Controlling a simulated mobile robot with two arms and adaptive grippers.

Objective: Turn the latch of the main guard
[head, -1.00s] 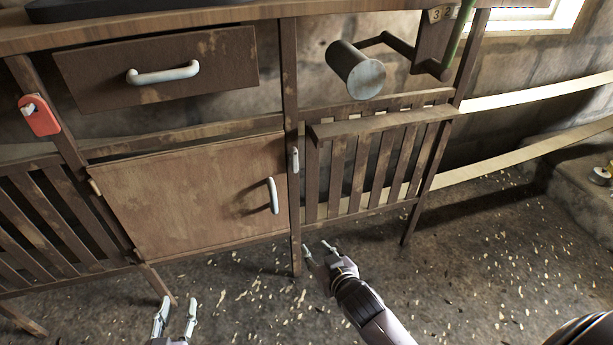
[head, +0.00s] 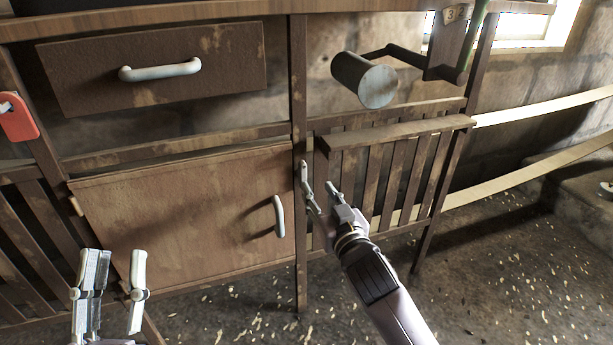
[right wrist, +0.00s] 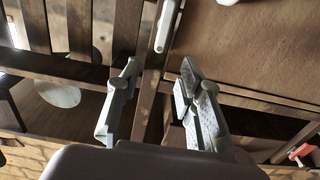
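The latch (head: 303,172) is a small pale upright lever on the wooden post between the cabinet door and a slatted guard (head: 398,172). In the right wrist view the latch (right wrist: 166,26) shows just beyond the fingertips. My right gripper (head: 321,190) is open, with its fingertips at the lower end of the latch; I cannot tell whether they touch it. In the right wrist view the right gripper (right wrist: 159,68) has its fingers apart, with nothing held between them. My left gripper (head: 115,258) is open and empty in front of the cabinet door's lower left.
A cabinet door (head: 180,215) with a white handle (head: 279,216) is left of the post. A drawer (head: 150,72) is above it. A crank with a grey drum (head: 368,80) sticks out above the slatted guard. An orange tag (head: 17,118) hangs at left. Floor at right is clear.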

